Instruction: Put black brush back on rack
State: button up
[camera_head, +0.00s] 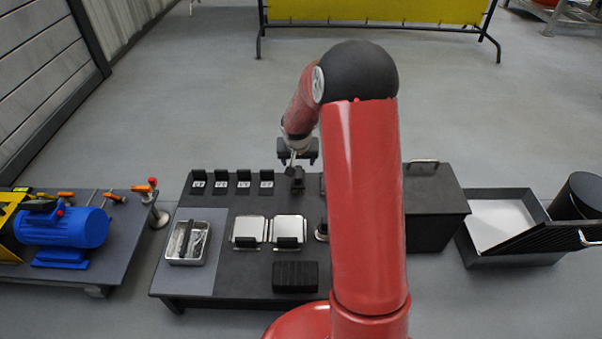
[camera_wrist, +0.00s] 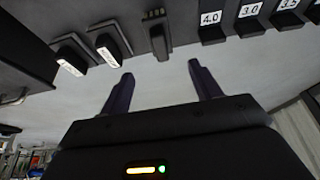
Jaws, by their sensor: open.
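My gripper (camera_wrist: 160,76) is open and empty, its two dark fingers apart. In the head view my gripper (camera_head: 297,160) hangs over the table's far edge. A dark upright piece (camera_head: 297,179) stands just below it. In the wrist view this piece (camera_wrist: 157,36) lies beyond the gap between the fingertips, apart from them, with small pale marks on one end. I cannot tell whether it is the black brush or a holder. A long dark object (camera_head: 186,238), possibly a brush, lies in a metal tray (camera_head: 203,257) at the table's left.
Numbered black holders (camera_head: 243,187) line the table's far edge and show in the wrist view (camera_wrist: 251,10). Two metal-topped pieces (camera_head: 250,230) and a black block (camera_head: 295,277) occupy the table (camera_head: 230,284). My arm hides its right part. A blue motor (camera_head: 65,230) stands left.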

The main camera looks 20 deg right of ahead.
jog(key=s+a+r+n, duration=0.1)
jog(key=s+a+r, duration=0.2)
jog(key=s+r, duration=0.45)
jog(key=s+a+r+n, duration=0.15)
jog(key=s+r, duration=0.35)
jog(key=r, duration=0.5)
jog(key=s+a+r+n+y, duration=0.1)
jog(key=s+a+r, duration=0.1)
jog(key=s, duration=0.8)
jog(key=s+a+r+n+t, duration=0.1)
jog(key=s+a+r, duration=0.2)
jog(key=s, duration=0.7)
jog(key=shift+s+a+r+y, duration=0.2)
jog(key=shift+a+y, duration=0.2)
jog(key=shift+a, duration=0.55)
notch_tip(320, 180, up, 9)
jog(key=p, duration=0.8)
jog(key=shift+f+p, duration=0.15)
jog(key=shift+p, duration=0.25)
